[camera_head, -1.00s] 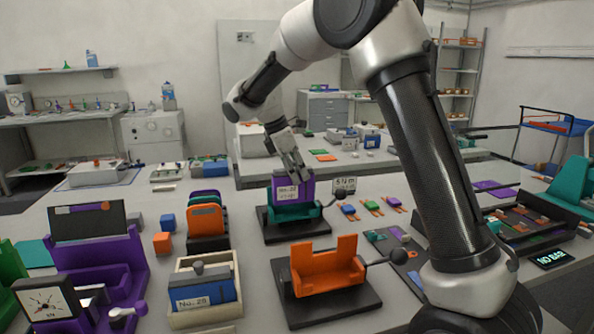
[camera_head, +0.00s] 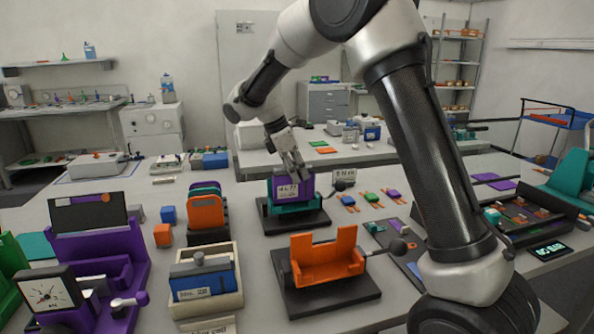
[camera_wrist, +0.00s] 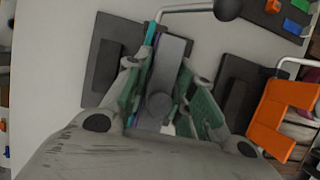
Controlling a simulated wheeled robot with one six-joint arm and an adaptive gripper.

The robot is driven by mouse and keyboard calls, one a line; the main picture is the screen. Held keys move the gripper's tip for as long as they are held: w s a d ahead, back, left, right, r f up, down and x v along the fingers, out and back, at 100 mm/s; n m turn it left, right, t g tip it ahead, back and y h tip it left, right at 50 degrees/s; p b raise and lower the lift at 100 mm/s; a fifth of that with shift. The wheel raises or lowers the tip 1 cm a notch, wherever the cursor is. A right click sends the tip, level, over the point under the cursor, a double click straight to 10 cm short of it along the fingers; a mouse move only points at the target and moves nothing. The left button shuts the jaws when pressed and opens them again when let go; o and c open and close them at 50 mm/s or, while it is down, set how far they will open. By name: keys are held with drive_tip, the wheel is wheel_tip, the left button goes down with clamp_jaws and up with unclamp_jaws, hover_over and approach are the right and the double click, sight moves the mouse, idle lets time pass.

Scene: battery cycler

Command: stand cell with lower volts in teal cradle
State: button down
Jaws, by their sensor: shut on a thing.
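The purple and dark-grey cell (camera_head: 307,187) stands upright in the teal cradle (camera_head: 291,208), which is on a dark base plate. A white label is on the cell's front, too small to read surely. My gripper (camera_head: 293,168) is shut on the cell's top from above. In the wrist view my gripper (camera_wrist: 160,85) has its green-padded fingers on both sides of the cell's grey top (camera_wrist: 172,60). A strip of the teal cradle (camera_wrist: 152,33) shows beside it. The other cell, blue with a grey top (camera_head: 203,279), lies in a cream tray (camera_head: 238,262).
An empty orange cradle (camera_head: 322,259) with a lever stands in front of the teal one. An orange-fronted rack (camera_head: 207,215) is left. A purple device (camera_head: 100,262) with a dial gauge (camera_head: 43,295) fills the front left. A small readout (camera_head: 548,250) glows at right.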

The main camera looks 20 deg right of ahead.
drive_tip(key=shift+f, duration=0.2)
drive_tip(key=c, duration=1.1)
unclamp_jaws()
drive_tip(key=v, duration=1.2)
